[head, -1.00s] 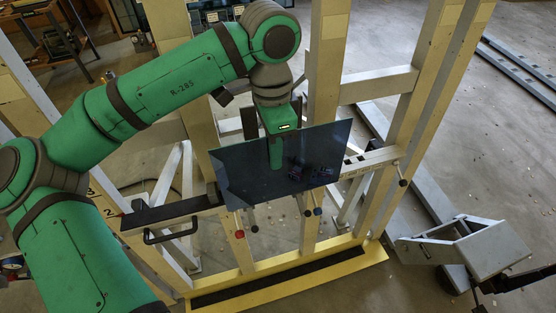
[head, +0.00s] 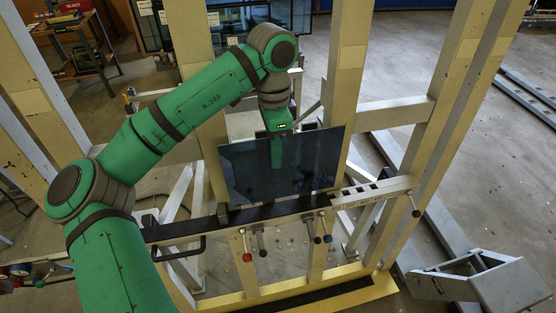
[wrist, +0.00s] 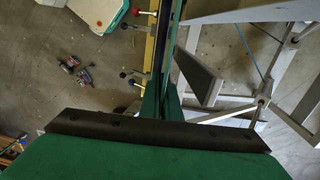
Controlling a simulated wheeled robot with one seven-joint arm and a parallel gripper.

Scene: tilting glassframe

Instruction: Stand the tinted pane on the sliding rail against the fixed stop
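The tinted pane (head: 245,172) is a dark blue, nearly upright sheet in my gripper (head: 276,158). One green finger shows in front of its upper middle, and the other is hidden behind it. In the wrist view my gripper (wrist: 163,92) is shut around the pane (wrist: 174,45), seen edge-on. The black sliding rail (head: 185,230) runs just below the pane's lower edge; I cannot tell whether they touch. A small dark block (head: 222,214), perhaps the fixed stop, is near the pane's lower left corner, with contact unclear.
Cream posts (head: 345,90) stand behind and beside the pane. A pale slotted bar (head: 372,192) continues the rail to the right. A black handle (head: 185,252) and several knobbed levers (head: 247,256) project in front. A grey angled bracket (head: 490,283) is at lower right.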

